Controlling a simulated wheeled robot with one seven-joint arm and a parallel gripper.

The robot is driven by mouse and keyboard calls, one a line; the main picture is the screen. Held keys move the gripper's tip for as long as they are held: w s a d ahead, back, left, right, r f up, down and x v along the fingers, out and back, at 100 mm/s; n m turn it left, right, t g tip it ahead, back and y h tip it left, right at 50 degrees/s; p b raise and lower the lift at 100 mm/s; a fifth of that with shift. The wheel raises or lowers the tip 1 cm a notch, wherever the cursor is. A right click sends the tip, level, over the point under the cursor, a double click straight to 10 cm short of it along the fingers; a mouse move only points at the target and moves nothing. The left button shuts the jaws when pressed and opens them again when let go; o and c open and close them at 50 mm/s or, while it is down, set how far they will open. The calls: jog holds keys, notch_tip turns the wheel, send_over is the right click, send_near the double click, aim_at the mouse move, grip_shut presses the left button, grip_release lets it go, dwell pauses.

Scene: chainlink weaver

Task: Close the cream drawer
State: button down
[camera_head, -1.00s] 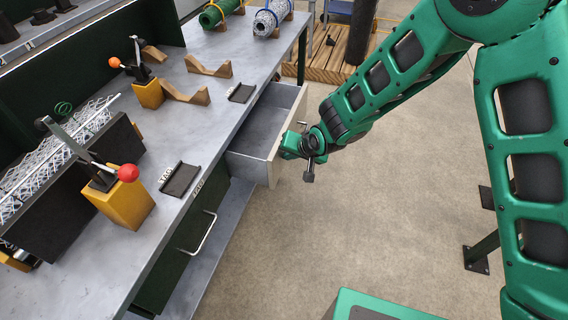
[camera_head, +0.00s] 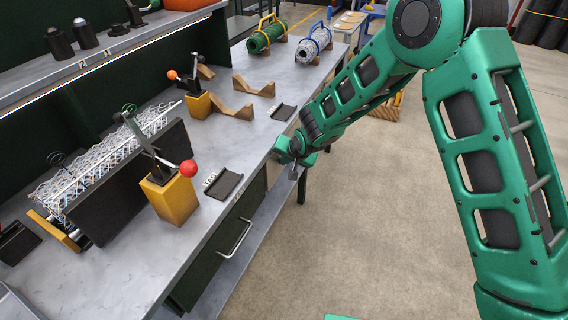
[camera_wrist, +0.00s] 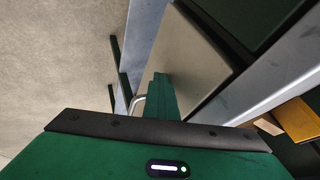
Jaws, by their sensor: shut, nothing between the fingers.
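The cream drawer's front (camera_wrist: 192,58) fills the upper middle of the wrist view, beside the bench edge. Its silver handle (camera_wrist: 138,104) shows left of my fingers. No drawer interior shows in either view now, and in the head view my arm hides the drawer. My gripper (camera_wrist: 161,80) is shut and empty, with its fingertips against or just in front of the cream face; contact cannot be told for sure. In the head view my gripper (camera_head: 284,150) is at the bench's front edge.
The grey worktop (camera_head: 225,150) carries yellow blocks with levers (camera_head: 170,198), wooden cradles (camera_head: 252,90) and black trays (camera_head: 223,184). A green drawer with a silver handle (camera_head: 236,238) is shut nearer me. Floor (camera_head: 350,230) right of the bench is clear.

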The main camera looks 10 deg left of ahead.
jog(key=shift+s+a+r, duration=0.1)
jog(key=shift+a, duration=0.35)
jog(key=s+d+r, duration=0.5)
jog(key=d+r, duration=0.2)
jog(key=d, duration=0.1)
jog(key=shift+s+d+r, duration=0.2)
jog(key=shift+d+r, duration=0.1)
jog(key=shift+r, duration=0.1)
